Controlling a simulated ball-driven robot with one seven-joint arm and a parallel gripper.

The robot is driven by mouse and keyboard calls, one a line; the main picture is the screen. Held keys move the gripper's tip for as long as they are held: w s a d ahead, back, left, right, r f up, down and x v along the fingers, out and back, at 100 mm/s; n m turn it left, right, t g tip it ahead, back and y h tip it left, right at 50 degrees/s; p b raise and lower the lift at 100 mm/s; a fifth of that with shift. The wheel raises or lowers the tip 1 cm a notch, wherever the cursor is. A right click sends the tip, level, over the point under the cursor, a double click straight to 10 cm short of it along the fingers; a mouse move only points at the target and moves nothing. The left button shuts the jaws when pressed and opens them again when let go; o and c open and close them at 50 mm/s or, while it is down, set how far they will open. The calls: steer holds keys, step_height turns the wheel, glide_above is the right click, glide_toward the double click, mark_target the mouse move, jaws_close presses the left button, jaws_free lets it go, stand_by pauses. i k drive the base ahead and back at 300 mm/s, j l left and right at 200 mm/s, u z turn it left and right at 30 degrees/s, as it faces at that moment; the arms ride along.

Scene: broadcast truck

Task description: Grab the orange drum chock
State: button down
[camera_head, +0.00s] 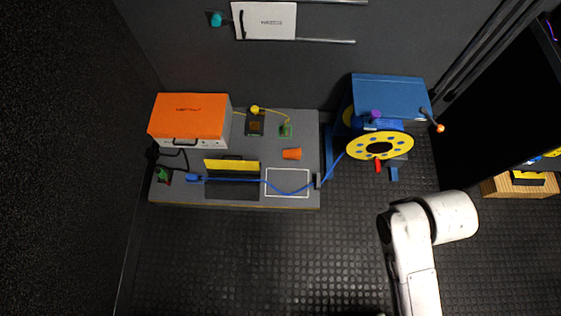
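A small orange block (292,154), which looks like the drum chock, sits on the grey bench top (240,125). It is just above a white outlined rectangle (287,183) and left of the cable drum (381,145). Nothing touches it that I can see. My white arm is at the lower right, over the dark floor and apart from the bench. My gripper is not visible in this view.
An orange case (188,118) stands at the bench's left. A blue cable (240,181) runs along its front to the yellow-flanged drum. A blue box (390,96) is behind the drum. The studded floor (250,260) before the bench is clear.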

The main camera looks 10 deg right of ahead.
mark_target(296, 153)
steer(key=i+l, duration=0.3)
steer(key=i+l+u, duration=0.4)
steer(key=l, duration=0.15)
steer(key=i+l+u, duration=0.15)
steer(key=l, duration=0.2)
steer(key=i+l+u, duration=0.2)
steer(key=l+u, duration=0.1)
steer(key=u, duration=0.4)
steer(key=k, duration=0.05)
